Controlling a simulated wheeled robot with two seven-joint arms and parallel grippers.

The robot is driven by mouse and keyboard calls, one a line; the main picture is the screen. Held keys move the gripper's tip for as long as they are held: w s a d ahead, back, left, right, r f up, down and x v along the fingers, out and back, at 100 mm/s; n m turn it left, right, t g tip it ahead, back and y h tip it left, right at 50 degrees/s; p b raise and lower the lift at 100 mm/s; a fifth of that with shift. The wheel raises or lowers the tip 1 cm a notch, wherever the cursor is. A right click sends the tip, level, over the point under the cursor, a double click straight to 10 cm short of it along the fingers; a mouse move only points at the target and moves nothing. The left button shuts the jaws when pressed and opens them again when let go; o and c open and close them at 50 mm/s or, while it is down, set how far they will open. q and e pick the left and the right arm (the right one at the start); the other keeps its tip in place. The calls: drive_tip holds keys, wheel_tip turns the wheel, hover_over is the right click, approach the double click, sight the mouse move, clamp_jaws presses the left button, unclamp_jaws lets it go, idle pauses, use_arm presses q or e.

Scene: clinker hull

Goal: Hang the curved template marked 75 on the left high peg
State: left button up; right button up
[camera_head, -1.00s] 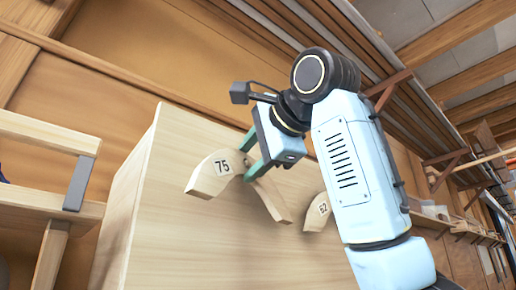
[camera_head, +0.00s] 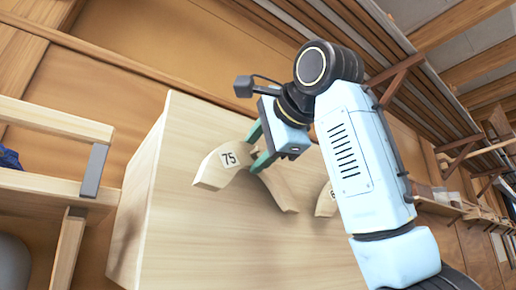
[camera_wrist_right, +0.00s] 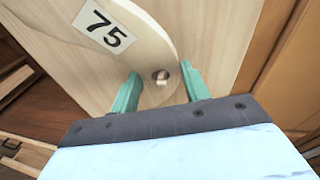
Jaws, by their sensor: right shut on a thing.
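The pale wooden curved template marked 75 (camera_head: 213,171) is in front of the upright wooden board (camera_head: 185,235), its two limbs pointing down. My right gripper (camera_head: 260,155) is shut on it near the top of its bend. In the right wrist view, the green fingers (camera_wrist_right: 160,92) lie on either side of the template (camera_wrist_right: 145,35). A round hole shows between them, with a short pale peg end (camera_wrist_right: 162,76) in it. I cannot tell how far the peg passes through. The left gripper is out of view.
A second curved template (camera_head: 325,203) hangs on the board to the right, partly hidden by my right arm. A wooden rack (camera_head: 50,120) stands at the left. Wall shelves with brackets (camera_head: 440,205) run along the right. The board's lower part is clear.

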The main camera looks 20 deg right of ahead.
drive_tip(key=o, duration=1.4)
drive_tip(key=shift+c, duration=0.2)
drive_tip(key=shift+s, duration=0.1)
drive_tip(key=b+v, duration=0.5)
drive_tip(key=v, duration=0.8)
drive_tip(key=shift+s, duration=0.15)
